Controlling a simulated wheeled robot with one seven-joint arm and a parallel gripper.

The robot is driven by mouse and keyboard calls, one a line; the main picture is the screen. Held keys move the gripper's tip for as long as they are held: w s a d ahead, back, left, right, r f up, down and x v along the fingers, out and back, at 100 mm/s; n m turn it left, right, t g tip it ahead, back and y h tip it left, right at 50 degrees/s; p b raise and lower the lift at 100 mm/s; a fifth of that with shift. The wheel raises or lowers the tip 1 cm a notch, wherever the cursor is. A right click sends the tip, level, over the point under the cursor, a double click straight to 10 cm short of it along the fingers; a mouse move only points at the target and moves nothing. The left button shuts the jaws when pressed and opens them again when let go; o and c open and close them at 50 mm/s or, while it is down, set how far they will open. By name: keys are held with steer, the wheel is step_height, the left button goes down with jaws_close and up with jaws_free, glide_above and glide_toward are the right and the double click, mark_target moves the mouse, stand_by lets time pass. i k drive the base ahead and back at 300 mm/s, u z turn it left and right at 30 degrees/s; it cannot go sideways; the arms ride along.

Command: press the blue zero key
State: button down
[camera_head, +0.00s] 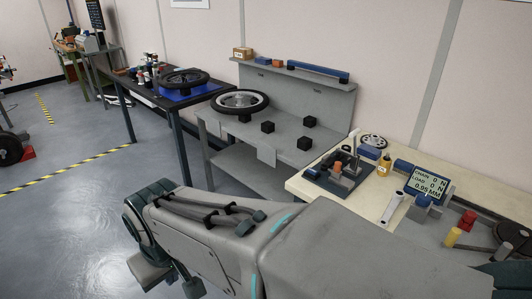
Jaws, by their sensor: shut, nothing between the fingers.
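A grey-green display (429,183) stands on the pale bench at the right, with lines that read like CHAIN 0 N, LOAD 0 N and 0.95 MM. A small blue key (423,201) sits at its front lower edge; it looks like the zero key, but any marking is too small to read. My grey arm with dark joints fills the lower middle, between the camera and the bench. My gripper's fingers cannot be made out, so their place relative to the key is unclear.
A grey bench (285,148) with a wheel and black cubes stands to the left.

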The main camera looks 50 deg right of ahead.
mark_target(311, 171)
steer(key=z, duration=0.9)
steer(key=i, duration=0.95)
steer(key=z, duration=1.05)
